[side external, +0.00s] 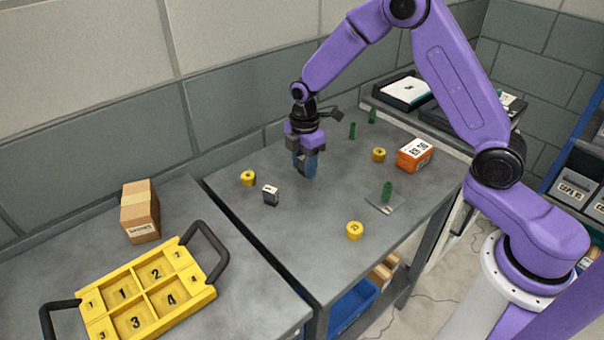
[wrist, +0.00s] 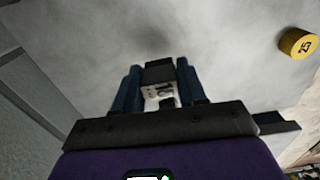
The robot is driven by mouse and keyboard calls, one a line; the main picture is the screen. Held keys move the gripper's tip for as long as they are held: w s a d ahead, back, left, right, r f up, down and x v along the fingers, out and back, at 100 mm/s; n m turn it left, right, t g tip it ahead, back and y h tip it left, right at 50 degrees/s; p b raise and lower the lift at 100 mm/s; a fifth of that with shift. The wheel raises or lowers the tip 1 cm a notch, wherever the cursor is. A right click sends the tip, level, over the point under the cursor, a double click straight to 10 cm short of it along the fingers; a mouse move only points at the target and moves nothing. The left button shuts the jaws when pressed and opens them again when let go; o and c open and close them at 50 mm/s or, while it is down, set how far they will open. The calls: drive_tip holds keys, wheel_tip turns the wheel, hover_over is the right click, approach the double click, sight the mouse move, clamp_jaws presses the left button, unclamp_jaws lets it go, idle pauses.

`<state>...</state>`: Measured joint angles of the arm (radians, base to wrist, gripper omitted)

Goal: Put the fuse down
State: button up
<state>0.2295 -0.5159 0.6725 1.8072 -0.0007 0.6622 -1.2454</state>
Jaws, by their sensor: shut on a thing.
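My gripper (side external: 305,170) is over the grey bench, its blue fingers pointing down. In the wrist view, my gripper (wrist: 160,92) is shut on a small block, dark on top with a white face and dark print, which I take to be the fuse (wrist: 158,90). The fingers cover its sides, and I cannot make it out in the side view. A soft shadow lies on the bench beyond it. I cannot tell how far it is above the surface. A similar black and white block (side external: 270,194) stands on the bench, left of my gripper.
Yellow cylinders (side external: 248,178) (side external: 379,154) (side external: 354,231) stand around the bench (side external: 310,225). Another view of one is at the wrist's right (wrist: 297,43). Green pieces (side external: 353,130), one on a plate (side external: 383,206), and an orange box (side external: 415,154) stand rightward. A numbered yellow tray (side external: 188,298) and carton (side external: 140,212) are left.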

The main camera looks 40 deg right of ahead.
sight(302, 173)
drive_tip(key=shift+w+f, duration=0.35)
drive_tip(key=shift+f, duration=0.15)
drive_tip(key=shift+a+f, duration=0.1)
drive_tip(key=shift+f, duration=1.35)
drive_tip(key=shift+f, duration=0.15)
drive_tip(key=o, duration=1.1)
drive_tip(key=shift+c, duration=0.2)
